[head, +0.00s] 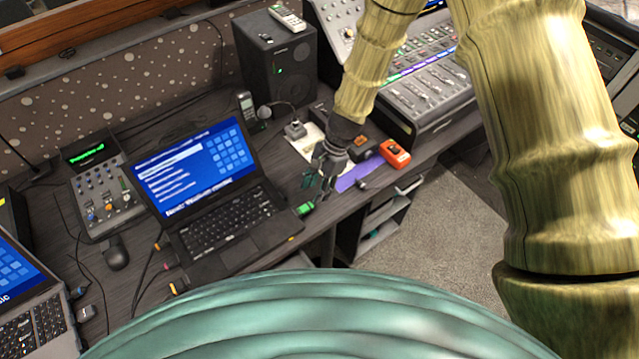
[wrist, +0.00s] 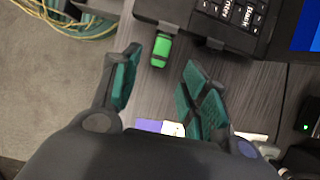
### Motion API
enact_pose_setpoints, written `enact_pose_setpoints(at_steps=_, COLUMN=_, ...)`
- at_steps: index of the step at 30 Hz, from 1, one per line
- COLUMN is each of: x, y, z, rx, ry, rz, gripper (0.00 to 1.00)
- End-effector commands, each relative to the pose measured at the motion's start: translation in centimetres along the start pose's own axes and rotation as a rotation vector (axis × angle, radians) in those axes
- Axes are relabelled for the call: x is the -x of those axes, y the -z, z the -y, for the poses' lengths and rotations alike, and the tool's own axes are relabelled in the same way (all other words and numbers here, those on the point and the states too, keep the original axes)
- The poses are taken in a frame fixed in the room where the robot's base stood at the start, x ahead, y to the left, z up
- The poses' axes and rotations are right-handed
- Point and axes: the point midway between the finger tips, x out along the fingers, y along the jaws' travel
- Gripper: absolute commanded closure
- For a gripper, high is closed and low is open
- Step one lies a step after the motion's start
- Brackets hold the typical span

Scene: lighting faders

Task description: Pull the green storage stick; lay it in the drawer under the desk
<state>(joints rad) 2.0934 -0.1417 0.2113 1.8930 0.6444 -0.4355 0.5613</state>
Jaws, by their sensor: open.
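The green storage stick (head: 304,208) sits at the right edge of the middle laptop (head: 235,222). In the wrist view the stick (wrist: 161,50) juts out from the laptop's side, over the desk. My gripper (head: 319,182) is open and empty, close to the stick in the head view. In the wrist view my gripper's teal-padded fingers (wrist: 160,72) stand on either side of the stick's line, with the stick beyond them and apart from both. Below the desk is a grey unit with open compartments (head: 384,222); I cannot tell which part is the drawer.
A purple mat (head: 359,176) and an orange device (head: 394,152) lie right of my gripper. A mixing console (head: 425,95) and a black speaker (head: 275,60) stand behind. Carpet (head: 450,230) is clear.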

Motion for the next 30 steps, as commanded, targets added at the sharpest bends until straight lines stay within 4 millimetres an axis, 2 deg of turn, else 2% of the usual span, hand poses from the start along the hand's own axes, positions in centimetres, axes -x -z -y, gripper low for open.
enact_pose_setpoints(at_steps=1, x=-1.0, y=0.2, z=0.0, rx=0.000, ry=-0.001, rz=0.000, gripper=0.55)
enact_pose_setpoints(at_steps=13, x=-5.1, y=0.1, z=0.0, rx=0.000, ry=-0.001, rz=0.000, gripper=0.55)
enact_pose_setpoints(at_steps=18, x=-5.9, y=0.1, z=0.0, rx=0.000, ry=0.000, rz=0.000, gripper=0.55)
enact_pose_setpoints(at_steps=26, x=-6.0, y=0.0, z=0.0, rx=0.000, ry=0.000, rz=-0.001, gripper=0.55)
enact_pose_setpoints(at_steps=30, x=-6.0, y=0.0, z=0.0, rx=0.001, ry=0.000, rz=-0.001, gripper=0.77)
